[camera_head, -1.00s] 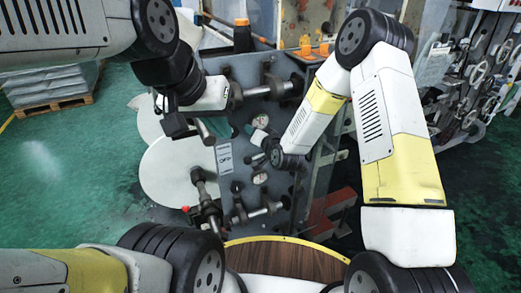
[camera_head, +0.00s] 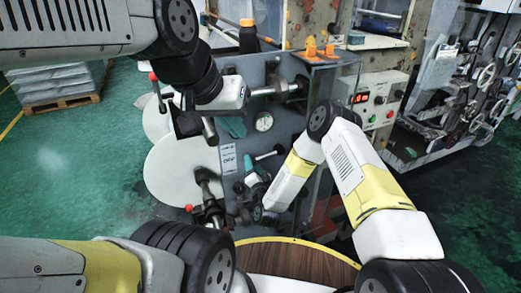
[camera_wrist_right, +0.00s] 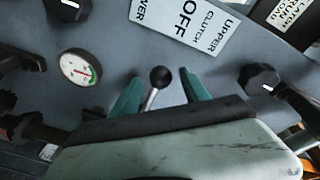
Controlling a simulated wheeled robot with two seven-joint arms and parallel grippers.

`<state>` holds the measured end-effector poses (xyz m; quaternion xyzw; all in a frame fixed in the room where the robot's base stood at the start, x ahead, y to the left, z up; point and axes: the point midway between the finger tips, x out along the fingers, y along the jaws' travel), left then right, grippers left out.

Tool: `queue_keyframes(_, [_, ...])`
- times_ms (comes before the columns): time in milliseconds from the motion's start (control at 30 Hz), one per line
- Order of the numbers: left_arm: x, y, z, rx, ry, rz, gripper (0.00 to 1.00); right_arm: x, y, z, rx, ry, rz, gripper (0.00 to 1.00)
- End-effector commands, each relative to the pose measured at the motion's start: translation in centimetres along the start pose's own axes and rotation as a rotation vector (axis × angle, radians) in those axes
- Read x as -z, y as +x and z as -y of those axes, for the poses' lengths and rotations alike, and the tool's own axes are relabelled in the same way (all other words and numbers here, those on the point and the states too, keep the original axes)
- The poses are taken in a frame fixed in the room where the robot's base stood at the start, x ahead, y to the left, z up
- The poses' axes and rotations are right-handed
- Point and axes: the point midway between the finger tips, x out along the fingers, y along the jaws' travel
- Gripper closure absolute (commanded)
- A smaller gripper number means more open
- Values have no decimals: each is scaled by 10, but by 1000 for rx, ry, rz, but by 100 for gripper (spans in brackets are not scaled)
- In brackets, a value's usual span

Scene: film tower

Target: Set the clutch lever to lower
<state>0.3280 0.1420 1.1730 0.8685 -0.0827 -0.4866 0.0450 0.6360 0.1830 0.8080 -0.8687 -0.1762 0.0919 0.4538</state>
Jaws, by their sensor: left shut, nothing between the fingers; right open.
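The clutch lever is a short metal stem with a black ball knob (camera_wrist_right: 160,78). In the right wrist view it stands between the two teal fingers of my open right gripper (camera_wrist_right: 162,88), with visible gaps to both. A white clutch label (camera_wrist_right: 185,25) with LOWER, OFF and UPPER lies just above it; I cannot tell the lever's exact setting. In the head view the lever (camera_head: 266,156) sticks out from the grey panel, right of the label (camera_head: 228,159), and my right gripper (camera_head: 250,179) is just below it. My left gripper (camera_head: 232,127) is shut and empty, higher up before the panel.
A round gauge (camera_head: 264,122) sits above the lever; in the wrist view the gauge (camera_wrist_right: 80,68) is at left. A black knob (camera_wrist_right: 262,80) is at right there. Rollers (camera_head: 275,88) and red-knobbed shafts (camera_head: 210,205) project from the panel.

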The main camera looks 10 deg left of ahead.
Motion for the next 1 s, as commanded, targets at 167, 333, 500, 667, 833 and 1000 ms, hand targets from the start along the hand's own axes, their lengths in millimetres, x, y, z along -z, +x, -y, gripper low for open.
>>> queue_keyframes(167, [0,0,0,0,0,0,100,0,22,1,1,0,0,46])
queue_keyframes(333, [0,0,0,0,0,0,100,0,29,0,0,0,1,46])
queue_keyframes(500, [0,0,0,0,0,0,100,0,29,0,0,0,2,46])
queue_keyframes(667, [0,0,0,0,0,0,100,0,29,0,0,0,1,72])
queue_keyframes(833, [0,0,0,0,0,0,100,0,29,0,0,0,1,100])
queue_keyframes(1000, [0,0,0,0,0,0,100,0,29,0,0,0,1,100])
